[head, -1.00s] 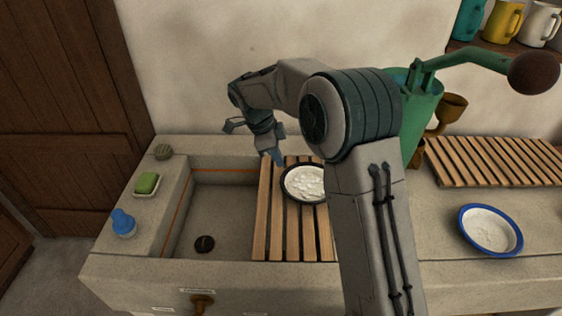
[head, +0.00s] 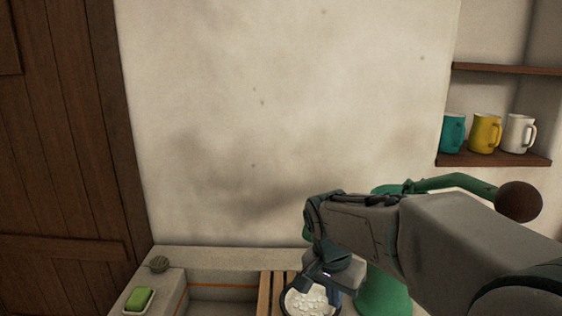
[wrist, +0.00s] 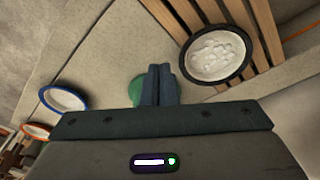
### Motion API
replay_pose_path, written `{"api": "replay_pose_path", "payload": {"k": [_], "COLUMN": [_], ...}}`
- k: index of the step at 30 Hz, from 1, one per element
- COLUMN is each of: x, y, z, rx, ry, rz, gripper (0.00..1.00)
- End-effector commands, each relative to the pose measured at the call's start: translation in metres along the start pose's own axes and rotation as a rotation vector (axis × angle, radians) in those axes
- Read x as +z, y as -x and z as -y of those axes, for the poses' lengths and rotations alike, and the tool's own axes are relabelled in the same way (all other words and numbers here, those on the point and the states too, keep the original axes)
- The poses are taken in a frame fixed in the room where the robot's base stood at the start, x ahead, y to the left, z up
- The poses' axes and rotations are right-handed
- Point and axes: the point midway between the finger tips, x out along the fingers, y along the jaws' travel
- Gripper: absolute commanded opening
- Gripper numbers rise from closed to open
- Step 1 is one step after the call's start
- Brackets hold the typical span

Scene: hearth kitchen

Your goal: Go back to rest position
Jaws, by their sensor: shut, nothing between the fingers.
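My gripper (wrist: 159,86) is shut and empty in the wrist view, its two fingers pressed together. In the head view my arm reaches in from the right and bends down at the wrist, with my gripper near the dark-rimmed bowl (head: 309,302) at the bottom edge. In the wrist view this bowl (wrist: 215,54) holds white pieces and sits on a wooden slatted rack (wrist: 180,18), to the upper right of my fingers and apart from them.
The green pump (head: 385,290) with a brown knob stands behind my arm. Mugs (head: 485,132) stand on a shelf at right. A blue-rimmed bowl (wrist: 64,99) shows in the wrist view.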

Motion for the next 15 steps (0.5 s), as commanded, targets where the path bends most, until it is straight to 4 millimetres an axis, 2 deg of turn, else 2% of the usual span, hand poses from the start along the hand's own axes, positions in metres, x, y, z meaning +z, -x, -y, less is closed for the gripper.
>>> {"api": "replay_pose_path", "payload": {"k": [1, 6, 12, 15], "x": [0.008, 0.036, 0.065, 0.073], "y": [0.004, 0.004, -0.004, -0.008], "z": [-0.018, -0.064, -0.099, -0.107], "rx": [-0.022, -0.094, -0.156, -0.171], "ry": [0.061, 0.3, 0.516, 0.579], "rz": [-0.004, -0.026, -0.07, -0.086], "gripper": [0.0, 0.0, 0.0, 0.0]}}
